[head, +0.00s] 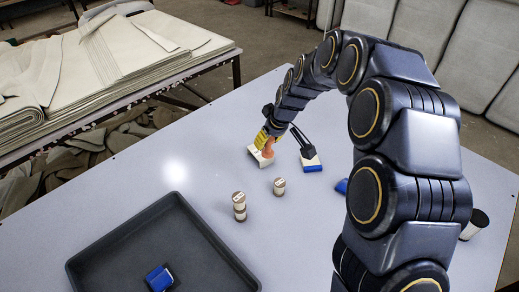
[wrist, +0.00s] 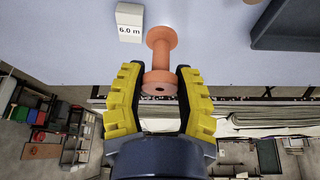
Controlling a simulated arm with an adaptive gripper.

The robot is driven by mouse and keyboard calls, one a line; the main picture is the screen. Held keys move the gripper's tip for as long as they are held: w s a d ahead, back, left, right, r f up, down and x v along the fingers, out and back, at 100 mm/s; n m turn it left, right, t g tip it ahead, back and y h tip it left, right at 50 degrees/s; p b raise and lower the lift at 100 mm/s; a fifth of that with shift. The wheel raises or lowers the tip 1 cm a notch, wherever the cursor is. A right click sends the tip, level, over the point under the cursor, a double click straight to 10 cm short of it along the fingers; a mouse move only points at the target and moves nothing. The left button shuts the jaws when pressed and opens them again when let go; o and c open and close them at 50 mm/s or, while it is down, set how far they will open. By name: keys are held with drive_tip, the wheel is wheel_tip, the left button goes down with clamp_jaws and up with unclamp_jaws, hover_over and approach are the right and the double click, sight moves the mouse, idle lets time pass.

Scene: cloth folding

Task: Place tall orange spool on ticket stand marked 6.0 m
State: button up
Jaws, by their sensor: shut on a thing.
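My gripper (wrist: 160,95) has its yellow fingers on either side of the tall orange spool (wrist: 160,50) and is shut on its near end. The spool also shows in the head view (head: 268,151), below the fingertips. The ticket stand (wrist: 129,22), a white block marked 6.0 m, is just left of the spool's far flange in the wrist view. In the head view the white stand (head: 254,152) is right by the spool, partly hidden by it. I cannot tell whether the spool's far end touches the stand or hangs above it.
A blue-and-white block (head: 311,164) with a black item lies just right of my gripper. A dark tray (head: 190,205) holding a blue item is at front left. A blue piece (head: 341,186) is partly behind my arm.

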drive_tip(key=w+f, duration=0.2)
drive_tip(key=w, duration=0.2)
drive_tip(key=w+a+f, duration=0.1)
drive_tip(key=w+f, duration=0.2)
drive_tip(key=w, duration=0.1)
drive_tip(key=w+f, duration=0.3)
drive_tip(key=w, duration=0.1)
drive_tip(key=shift+w+a+f, duration=0.25)
drive_tip(key=shift+w+a, duration=0.05)
drive_tip(key=shift+w+f, duration=0.15)
drive_tip(key=shift+w, duration=0.15)
drive_tip(key=shift+x, duration=0.85)
drive_tip(key=shift+w+d+f, duration=0.1)
drive_tip(key=shift+f, duration=1.15)
drive_tip(key=o, duration=0.9)
drive_tip(key=shift+f, duration=0.1)
drive_tip(key=shift+o, duration=0.2)
